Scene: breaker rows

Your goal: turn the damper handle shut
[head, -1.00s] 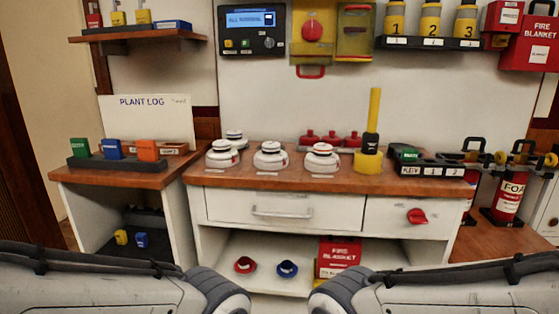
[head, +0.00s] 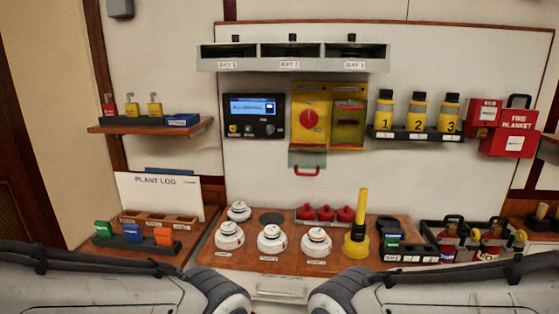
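No part in view is labelled as the damper handle. A yellow wall box (head: 309,94) holds a round red knob (head: 309,120). Below it, a red loop handle (head: 306,171) hangs from a grey-green flap (head: 306,154). I cannot tell whether either of these is the damper handle, or which position counts as shut. My two arms come in at the bottom left and bottom right, but neither gripper shows.
A counter (head: 215,263) below holds white domed detectors (head: 272,239), red domed pieces (head: 326,214) and a yellow torch-like tool (head: 357,240). A control panel (head: 254,116) is left of the yellow box. A bay shelf (head: 293,66) hangs above. Numbered bottles (head: 418,112) stand right.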

